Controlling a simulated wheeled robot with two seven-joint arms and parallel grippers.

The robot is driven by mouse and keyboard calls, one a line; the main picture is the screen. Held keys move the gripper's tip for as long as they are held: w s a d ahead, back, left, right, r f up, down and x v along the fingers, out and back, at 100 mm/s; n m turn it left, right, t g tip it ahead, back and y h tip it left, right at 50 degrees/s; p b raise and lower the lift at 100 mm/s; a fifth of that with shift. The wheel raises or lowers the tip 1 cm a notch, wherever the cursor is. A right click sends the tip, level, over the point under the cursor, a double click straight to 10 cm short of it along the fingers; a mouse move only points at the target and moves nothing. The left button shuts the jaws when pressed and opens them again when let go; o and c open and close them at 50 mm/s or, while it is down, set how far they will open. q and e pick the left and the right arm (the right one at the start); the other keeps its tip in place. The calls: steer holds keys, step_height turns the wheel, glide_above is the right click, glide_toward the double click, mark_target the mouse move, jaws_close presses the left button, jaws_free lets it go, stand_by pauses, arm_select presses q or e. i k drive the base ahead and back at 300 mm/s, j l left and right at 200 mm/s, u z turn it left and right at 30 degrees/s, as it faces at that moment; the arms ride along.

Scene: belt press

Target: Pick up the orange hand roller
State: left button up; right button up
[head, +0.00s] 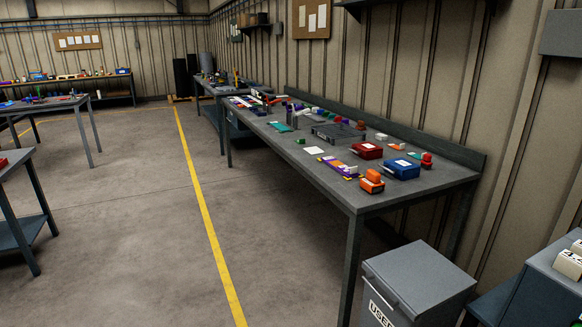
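An orange object that looks like the hand roller (372,181) lies on the long grey workbench (345,188), close to its near front corner. It has a darker orange, rounded upper part. It is small in the picture, so its finer shape cannot be made out. Neither of my grippers shows in the head view.
A blue box (402,169), a red box (367,150) and a purple-and-orange strip (338,166) lie around the roller. A grey lidded bin (418,283) stands before the bench's near end. The floor left of the bench is clear, with a yellow line (205,215).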

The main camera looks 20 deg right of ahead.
mark_target(372, 180)
steer(key=i+z, duration=0.2)
steer(key=i, duration=0.3)
steer(key=i+z, duration=0.15)
steer(key=i, duration=0.4)
steer(key=i+j+z, duration=0.2)
steer(key=i, duration=0.3)
steer(key=i+j+z, duration=0.2)
steer(key=i, duration=0.3)
